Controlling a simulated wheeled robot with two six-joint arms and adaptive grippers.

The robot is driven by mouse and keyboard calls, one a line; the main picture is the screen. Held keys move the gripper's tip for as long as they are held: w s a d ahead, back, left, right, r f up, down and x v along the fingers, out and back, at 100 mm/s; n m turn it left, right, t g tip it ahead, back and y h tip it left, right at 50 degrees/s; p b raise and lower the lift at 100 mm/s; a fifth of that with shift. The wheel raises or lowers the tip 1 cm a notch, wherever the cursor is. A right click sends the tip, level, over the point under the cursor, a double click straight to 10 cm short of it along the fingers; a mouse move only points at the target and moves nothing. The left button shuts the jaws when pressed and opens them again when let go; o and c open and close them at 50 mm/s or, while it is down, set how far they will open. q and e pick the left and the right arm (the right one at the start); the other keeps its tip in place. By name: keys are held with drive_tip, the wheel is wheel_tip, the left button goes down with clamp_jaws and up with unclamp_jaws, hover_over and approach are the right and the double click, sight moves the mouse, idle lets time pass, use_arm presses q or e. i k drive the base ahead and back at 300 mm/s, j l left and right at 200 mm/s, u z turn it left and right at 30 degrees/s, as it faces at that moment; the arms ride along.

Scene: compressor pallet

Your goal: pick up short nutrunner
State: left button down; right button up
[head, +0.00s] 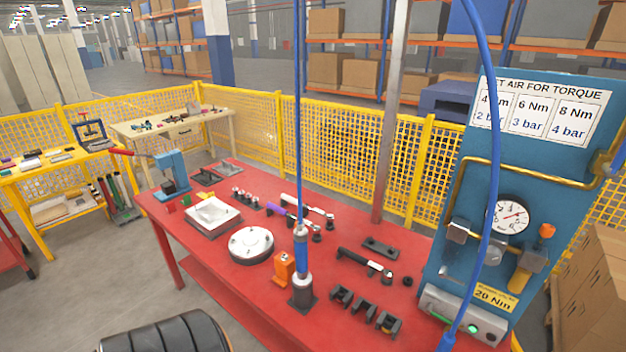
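A blue and silver air tool (301,255) stands upright in a dark square holder on the red table, right of the white round part, with a blue hose rising from its top. It looks like a nutrunner, but I cannot tell whether it is the short one. A second blue hose (489,200) curves down past the torque panel to a blue fitting (447,338) at the bottom edge; what hangs below is out of view. Neither of my grippers is in view.
The red table (225,255) also holds an orange block (284,268), a white round part (250,244), a white square part (212,215), a black-handled wrench (364,261) and dark blocks (366,309). The blue torque panel (450,230) stands at right. Yellow fencing (340,165) runs behind.

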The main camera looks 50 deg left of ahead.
sight(303, 279)
drive_tip(key=u, duration=1.7)
